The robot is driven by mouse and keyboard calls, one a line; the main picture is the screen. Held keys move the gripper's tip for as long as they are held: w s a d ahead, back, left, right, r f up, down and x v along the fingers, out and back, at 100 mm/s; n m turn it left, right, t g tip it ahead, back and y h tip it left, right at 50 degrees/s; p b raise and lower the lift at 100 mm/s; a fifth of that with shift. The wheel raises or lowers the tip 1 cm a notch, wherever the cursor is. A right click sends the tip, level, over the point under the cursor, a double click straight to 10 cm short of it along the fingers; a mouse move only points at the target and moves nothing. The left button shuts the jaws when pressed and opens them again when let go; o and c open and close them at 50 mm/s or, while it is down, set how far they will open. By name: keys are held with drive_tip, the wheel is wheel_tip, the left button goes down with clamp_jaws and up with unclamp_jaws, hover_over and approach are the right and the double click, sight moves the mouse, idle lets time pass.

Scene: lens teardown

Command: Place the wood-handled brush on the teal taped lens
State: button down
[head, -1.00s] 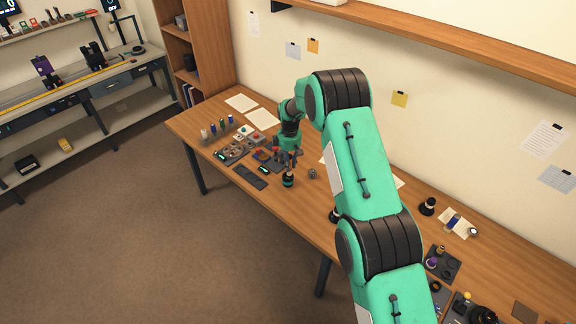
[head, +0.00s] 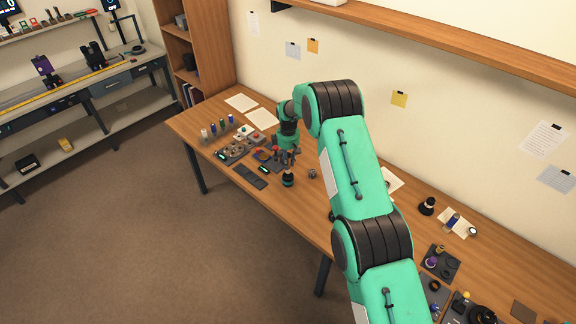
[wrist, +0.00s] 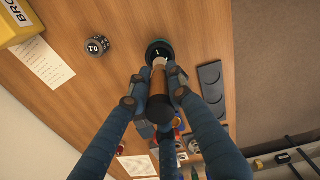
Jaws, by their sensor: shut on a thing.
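The wood-handled brush (wrist: 159,79) is held between the fingers of my gripper (wrist: 157,98) in the wrist view. Its brown handle points along my view, with a dark end nearer the camera and a pale part at the far end. The teal taped lens (wrist: 151,46), dark with a teal ring, stands on the table just beyond the brush. The brush covers part of its top; I cannot tell whether they touch. In the head view, the lens (head: 288,181) stands near the table's front edge, below my gripper (head: 287,157), where the brush is hard to make out.
A yellow box (wrist: 17,21) and a paper sheet (wrist: 45,62) lie farther left. A dark tray (wrist: 212,75) with round recesses lies right. Table (head: 350,196) around the lens is partly clear.

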drive_tip(key=shift+f, duration=0.95)
drive_tip(key=shift+f, duration=0.15)
drive_tip(key=c, duration=1.6)
unclamp_jaws()
drive_tip(key=shift+o, duration=0.2)
wheel_tip(320, 180, up, 12)
drive_tip(key=shift+r+b, duration=0.15)
drive_tip(key=shift+b, duration=0.35)
